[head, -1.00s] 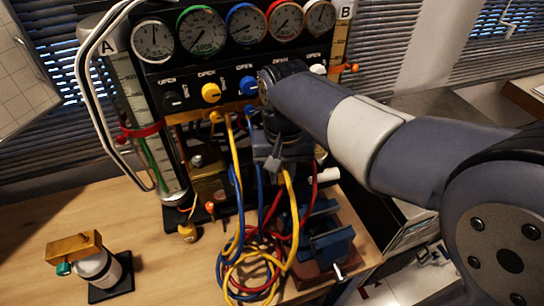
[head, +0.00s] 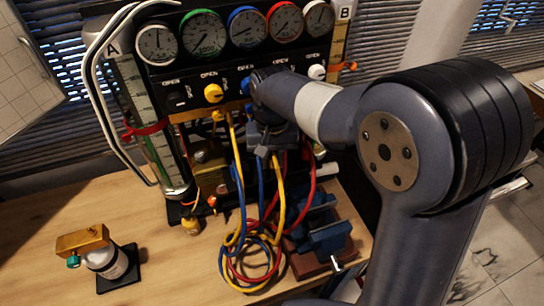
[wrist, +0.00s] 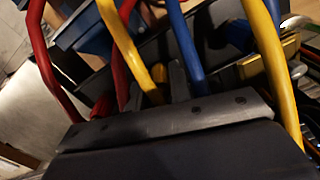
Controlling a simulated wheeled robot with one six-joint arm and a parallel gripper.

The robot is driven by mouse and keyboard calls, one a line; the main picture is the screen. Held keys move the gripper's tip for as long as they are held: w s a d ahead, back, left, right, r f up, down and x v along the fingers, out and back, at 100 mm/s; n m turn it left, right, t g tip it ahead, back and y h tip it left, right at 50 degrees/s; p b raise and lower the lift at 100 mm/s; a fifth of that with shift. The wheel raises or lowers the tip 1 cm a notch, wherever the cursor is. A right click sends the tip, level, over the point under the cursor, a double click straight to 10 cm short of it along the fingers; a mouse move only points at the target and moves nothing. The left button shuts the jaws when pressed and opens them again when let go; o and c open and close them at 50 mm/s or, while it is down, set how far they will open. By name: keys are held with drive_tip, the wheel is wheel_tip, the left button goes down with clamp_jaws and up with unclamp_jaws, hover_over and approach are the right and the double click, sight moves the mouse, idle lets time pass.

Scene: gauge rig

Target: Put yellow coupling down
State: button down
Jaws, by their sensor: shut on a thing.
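My gripper (head: 262,150) is in front of the lower part of the gauge panel, below the row of knobs. It is shut on the yellow coupling, which is mostly hidden by the gripper. A yellow hose (head: 279,190) hangs down from the gripper into a loose coil on the table. In the wrist view my gripper (wrist: 172,85) shows its dark jaw plate, with a yellow piece (wrist: 158,75) beside the fingers. Whether that piece is the coupling itself is unclear. The panel's yellow knob (head: 213,93) has a yellow hose end (head: 218,116) below it.
Blue and red hoses (head: 308,170) hang close to my gripper and tangle in the coil. A blue vise (head: 330,236) stands right of the coil. A brass-topped canister (head: 84,242) stands at left. The wooden table (head: 160,265) is clear between canister and coil.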

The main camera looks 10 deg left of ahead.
drive_tip(key=shift+f, duration=0.1)
drive_tip(key=shift+f, duration=0.1)
drive_tip(key=c, duration=1.3)
unclamp_jaws()
drive_tip(key=shift+o, duration=0.2)
wheel_tip(320, 180, up, 8)
drive_tip(key=shift+b, duration=0.5)
drive_tip(key=shift+f, duration=0.1)
